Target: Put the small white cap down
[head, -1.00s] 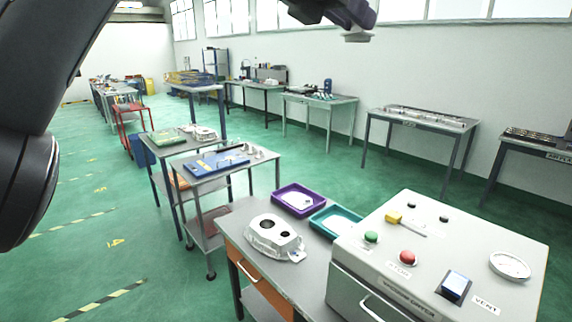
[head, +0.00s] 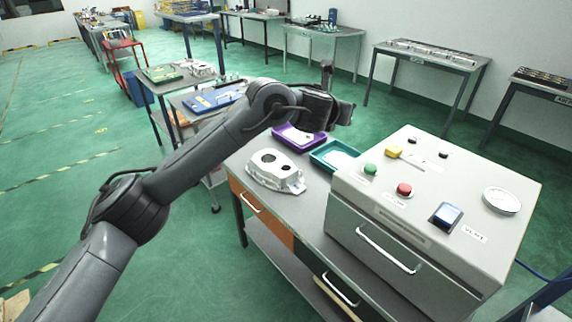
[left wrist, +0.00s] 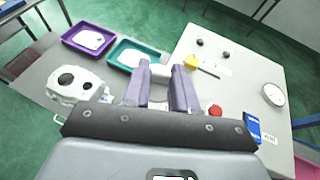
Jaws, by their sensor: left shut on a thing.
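My left gripper (head: 342,112) reaches in from the left over the back of the workbench, above the purple and teal trays. In the left wrist view its two grey-purple fingers (left wrist: 164,88) are closed on the small white cap (left wrist: 160,70), which shows as a pale piece between the fingertips. The cap is held in the air. In the head view the gripper hides the cap. The right gripper is in neither view.
A white casting (head: 275,171) sits on the grey bench beside a purple tray (head: 283,138) and a teal tray (head: 318,158), both with white pieces in them. A grey machine (head: 400,225) with buttons, a screen and a round gauge (head: 501,201) stands to the right.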

